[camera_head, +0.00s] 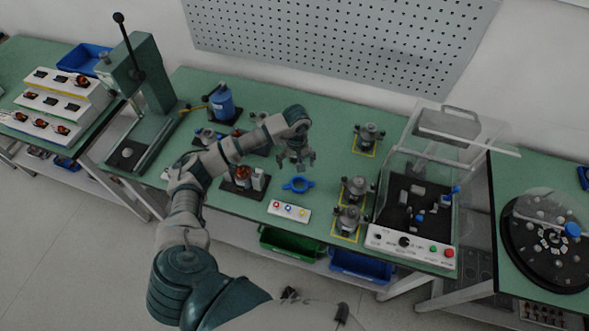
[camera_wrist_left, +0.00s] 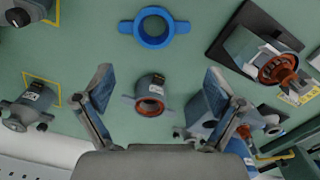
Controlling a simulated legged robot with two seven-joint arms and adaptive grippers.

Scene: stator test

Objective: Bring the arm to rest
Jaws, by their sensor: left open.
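My left arm reaches in from the lower left over the green bench (camera_head: 330,135). My left gripper (camera_head: 296,161) is open and empty above the middle of the bench. In the left wrist view its fingers stand wide apart (camera_wrist_left: 158,88). A grey housing with an orange-red ring (camera_wrist_left: 151,94) shows between the fingers, lower down and apart from them. A blue ring with two lugs (camera_head: 297,185) lies on the bench near the gripper; it also shows in the left wrist view (camera_wrist_left: 153,27). My right gripper is not in view.
A test station with a clear cover (camera_head: 415,190) stands to the right of several grey housings on yellow-marked spots (camera_head: 355,188). A white button panel (camera_head: 289,211) lies at the front edge.

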